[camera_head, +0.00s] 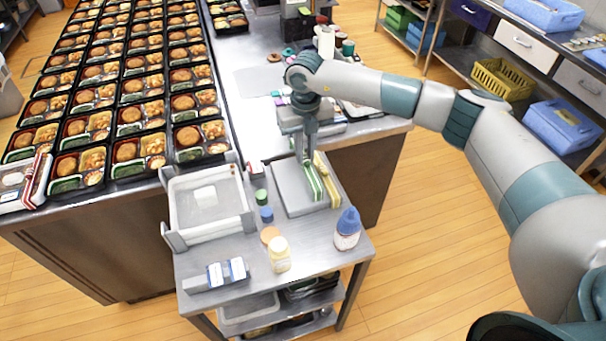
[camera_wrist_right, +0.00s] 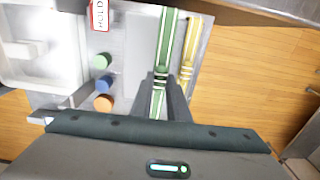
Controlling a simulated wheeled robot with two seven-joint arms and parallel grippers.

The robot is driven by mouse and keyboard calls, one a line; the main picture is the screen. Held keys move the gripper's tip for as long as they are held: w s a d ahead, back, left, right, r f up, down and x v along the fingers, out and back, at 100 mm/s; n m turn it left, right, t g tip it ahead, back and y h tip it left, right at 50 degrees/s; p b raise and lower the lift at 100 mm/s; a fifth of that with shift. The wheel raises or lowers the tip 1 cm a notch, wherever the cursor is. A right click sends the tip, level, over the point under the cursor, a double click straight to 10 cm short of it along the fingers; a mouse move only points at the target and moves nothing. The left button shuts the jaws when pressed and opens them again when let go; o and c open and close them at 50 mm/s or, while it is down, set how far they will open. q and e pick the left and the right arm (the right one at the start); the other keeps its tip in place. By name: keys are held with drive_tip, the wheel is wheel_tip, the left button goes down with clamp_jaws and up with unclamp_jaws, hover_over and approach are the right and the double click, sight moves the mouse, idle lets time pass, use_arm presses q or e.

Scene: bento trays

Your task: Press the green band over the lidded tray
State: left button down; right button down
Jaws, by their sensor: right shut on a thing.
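The green band (camera_head: 313,182), green with white stripes, lies along a grey board (camera_head: 288,188) on the small steel cart. My right gripper (camera_head: 308,160) points down and is shut on the green band; in the right wrist view the band (camera_wrist_right: 169,35) runs between the fingertips (camera_wrist_right: 162,93). A yellow striped band (camera_head: 328,180) lies just right of it. A tray with a red-and-white band (camera_head: 38,180) sits at the far left on the long counter; I cannot tell whether this is the lidded tray. My left gripper is not in view.
A white bin (camera_head: 203,238) stands on the cart, left of the board. Green (camera_head: 262,197), blue (camera_head: 266,214) and orange round pieces, a blue-capped bottle (camera_head: 347,230) and a cream bottle (camera_head: 279,255) are close by. Rows of filled bento trays (camera_head: 128,150) cover the counter.

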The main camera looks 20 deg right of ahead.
sight(306, 156)
drive_tip(key=shift+s+a+r+n+b, duration=0.15)
drive_tip(key=shift+s+r+n, duration=0.1)
drive_tip(key=shift+n, duration=0.35)
drive_tip(key=shift+s+a+r+n+b, duration=0.1)
drive_tip(key=shift+s+r+n+b, duration=0.1)
drive_tip(key=shift+n, duration=0.4)
drive_tip(key=s+n, duration=0.1)
drive_tip(key=n, duration=0.1)
drive_tip(key=s+r+n+b, duration=0.1)
drive_tip(key=n, duration=0.2)
drive_tip(key=s+r+n, duration=0.1)
drive_tip(key=n, duration=0.1)
drive_tip(key=shift+s+a+r, duration=0.2)
drive_tip(key=shift+s+a, duration=0.05)
drive_tip(key=shift+a, duration=0.05)
drive_tip(key=s+d+r+n+b, duration=0.1)
drive_tip(key=s+r+n+b, duration=0.1)
drive_tip(key=s+n, duration=0.5)
drive_tip(key=s+d+r+n+b, duration=0.1)
drive_tip(key=s+n, duration=0.7)
drive_tip(key=n, duration=1.1)
wheel_tip(306, 156, up, 2)
drive_tip(key=shift+s+d+r+b, duration=0.2)
drive_tip(key=shift+r+b, duration=0.05)
drive_tip(key=shift+b, duration=0.65)
